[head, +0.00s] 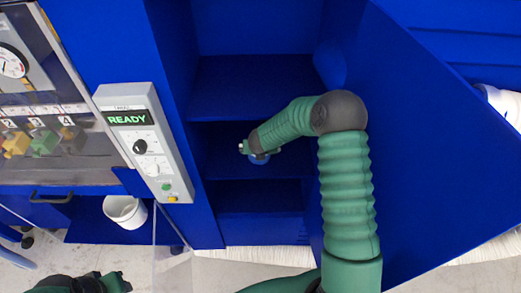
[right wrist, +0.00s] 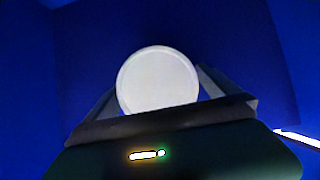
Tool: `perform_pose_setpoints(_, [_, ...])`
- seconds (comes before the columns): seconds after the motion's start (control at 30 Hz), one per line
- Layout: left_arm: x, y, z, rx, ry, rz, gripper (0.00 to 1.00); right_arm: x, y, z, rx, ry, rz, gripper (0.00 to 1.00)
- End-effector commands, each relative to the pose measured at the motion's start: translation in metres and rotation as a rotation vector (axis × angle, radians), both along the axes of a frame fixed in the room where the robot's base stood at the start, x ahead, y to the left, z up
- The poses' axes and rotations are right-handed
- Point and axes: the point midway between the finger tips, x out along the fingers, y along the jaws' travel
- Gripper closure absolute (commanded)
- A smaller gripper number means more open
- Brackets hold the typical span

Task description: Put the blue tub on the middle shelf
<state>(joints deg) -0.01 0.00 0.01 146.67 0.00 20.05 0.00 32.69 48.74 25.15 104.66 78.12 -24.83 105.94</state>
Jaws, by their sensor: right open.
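The blue tub (head: 259,160) is small and mostly hidden by my right gripper in the head view. It appears at the level of the middle shelf (head: 222,160) of the blue cabinet. In the right wrist view a round white top, apparently the tub's lid (right wrist: 158,80), shows between the fingers. My right gripper (head: 246,148) is open around the tub; whether the fingers touch it I cannot tell. My left gripper (head: 115,282) is at the bottom left, partly cut off, with its jaw opening unclear.
The cabinet door (head: 430,150) stands open on the right. Another shelf (head: 250,90) is above and one (head: 260,198) below. A control box (head: 145,140) reading READY is left of the opening. A white bucket (head: 125,211) stands at lower left.

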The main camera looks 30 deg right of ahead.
Motion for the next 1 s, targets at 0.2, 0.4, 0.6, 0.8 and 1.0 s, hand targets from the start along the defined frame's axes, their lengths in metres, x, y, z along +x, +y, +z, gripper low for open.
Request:
perform_pose_setpoints(0.2, [0.0,0.0,0.003,0.0,0.0,0.001,0.64,-0.006,0.002,0.016,-0.001,-0.003,0.002,0.0])
perform_pose_setpoints(0.4, [0.0,0.0,-0.013,0.0,-0.001,0.0,0.64,-0.04,0.023,0.04,-0.002,-0.001,0.005,0.0])
perform_pose_setpoints(0.6, [0.0,0.0,-0.035,0.0,0.001,0.0,0.64,-0.089,0.053,0.041,-0.002,-0.001,0.004,0.0])
perform_pose_setpoints(0.8, [0.0,0.0,-0.043,0.0,0.0,0.0,0.64,-0.119,0.073,0.044,0.001,0.0,0.003,0.0])
perform_pose_setpoints(1.0, [0.0,0.0,-0.043,0.0,0.0,0.0,0.64,-0.119,0.094,0.053,-0.126,0.039,0.333,0.0])
